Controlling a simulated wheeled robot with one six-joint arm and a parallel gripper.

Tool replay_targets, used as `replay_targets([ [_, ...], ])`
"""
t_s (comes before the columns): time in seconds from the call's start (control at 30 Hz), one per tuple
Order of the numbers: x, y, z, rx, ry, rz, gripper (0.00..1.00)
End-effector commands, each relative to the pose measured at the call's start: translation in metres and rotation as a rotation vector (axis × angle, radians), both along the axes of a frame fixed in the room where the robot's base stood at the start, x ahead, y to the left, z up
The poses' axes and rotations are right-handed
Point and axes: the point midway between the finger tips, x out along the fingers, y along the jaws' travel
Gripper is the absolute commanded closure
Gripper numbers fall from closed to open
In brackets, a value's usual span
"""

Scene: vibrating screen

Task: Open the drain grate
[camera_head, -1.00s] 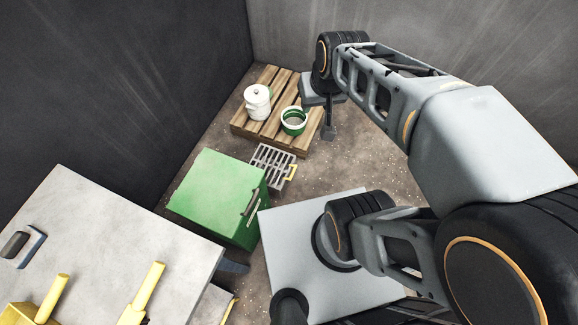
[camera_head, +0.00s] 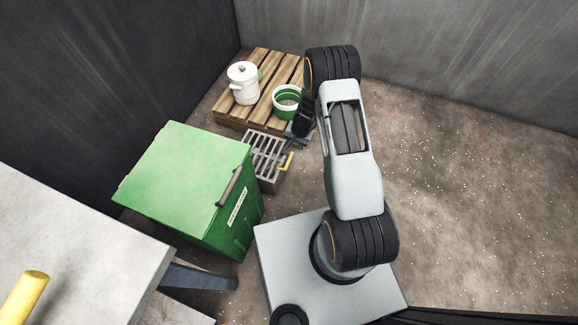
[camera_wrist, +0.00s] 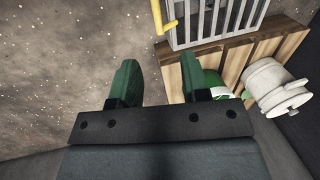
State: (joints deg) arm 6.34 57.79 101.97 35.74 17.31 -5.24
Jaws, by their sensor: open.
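The drain grate (camera_head: 264,152) is a grey slatted grid on a box, between the green cabinet and the wooden pallet. A yellow handle (camera_head: 286,161) is on its right side. In the wrist view the grate (camera_wrist: 212,20) is at the top edge, with the yellow handle (camera_wrist: 158,17) at its left corner. The grid looks lowered flat. My gripper (camera_wrist: 166,82) shows two green-tipped fingers apart with nothing between them. The fingers point toward the grate side, apart from the handle. In the head view my arm partly hides the gripper, beside the grate.
A green cabinet (camera_head: 185,170) stands left of the grate. Behind the grate, a wooden pallet (camera_head: 262,65) carries a white lidded pot (camera_head: 243,84) and a green-and-white bowl (camera_head: 285,98) close to my gripper. A grey table (camera_head: 70,230) is at lower left. Floor at right is clear.

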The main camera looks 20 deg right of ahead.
Motion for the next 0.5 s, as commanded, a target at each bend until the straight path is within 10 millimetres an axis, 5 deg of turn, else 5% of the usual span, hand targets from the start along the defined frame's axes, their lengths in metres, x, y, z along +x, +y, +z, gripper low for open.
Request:
replay_targets([
  [0.5, 0.005, 0.010, -0.097, -0.001, 0.012, -0.015, 0.58],
])
